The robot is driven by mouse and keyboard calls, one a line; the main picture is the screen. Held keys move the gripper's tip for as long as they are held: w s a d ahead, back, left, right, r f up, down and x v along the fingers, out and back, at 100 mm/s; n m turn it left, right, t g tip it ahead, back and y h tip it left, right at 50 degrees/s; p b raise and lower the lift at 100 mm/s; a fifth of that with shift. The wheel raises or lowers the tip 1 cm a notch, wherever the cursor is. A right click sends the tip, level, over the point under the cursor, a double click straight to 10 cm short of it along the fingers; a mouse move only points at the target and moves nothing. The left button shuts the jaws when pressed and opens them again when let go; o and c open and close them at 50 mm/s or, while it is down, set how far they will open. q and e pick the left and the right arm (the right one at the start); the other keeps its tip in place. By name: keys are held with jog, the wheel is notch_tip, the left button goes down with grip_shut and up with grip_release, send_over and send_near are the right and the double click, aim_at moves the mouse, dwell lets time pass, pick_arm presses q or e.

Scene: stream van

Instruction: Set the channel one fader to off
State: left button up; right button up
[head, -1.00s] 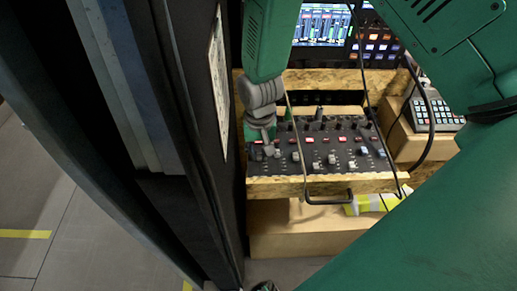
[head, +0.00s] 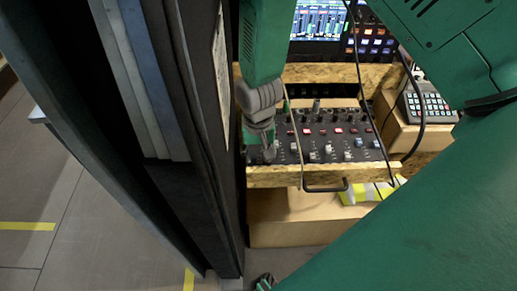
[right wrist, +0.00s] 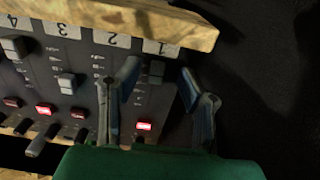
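The mixing console (head: 335,140) sits on a wooden shelf in the head view, with rows of knobs, lit red buttons and faders. My right gripper (head: 262,152) is low over its left end. In the right wrist view the console appears upside down, with labels 4, 3, 2 and 1. My right gripper (right wrist: 164,100) is open there, its fingers apart. The channel one fader (right wrist: 155,70) is a grey cap near the "1" label (right wrist: 160,47), between the fingers in the picture; contact cannot be told. The left finger hides part of the channel two strip.
A dark wall panel (head: 205,130) stands close left of the console. A wooden lip (head: 320,174) and black handle (head: 325,187) run along its front. Cables hang across its right side. A keypad (head: 428,105) and screen (head: 320,20) are beyond.

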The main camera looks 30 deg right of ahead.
aim_at(260, 158)
notch_tip(260, 158, up, 11)
jog(key=shift+d, duration=0.25)
jog(key=shift+s, duration=0.1)
dwell(0.5)
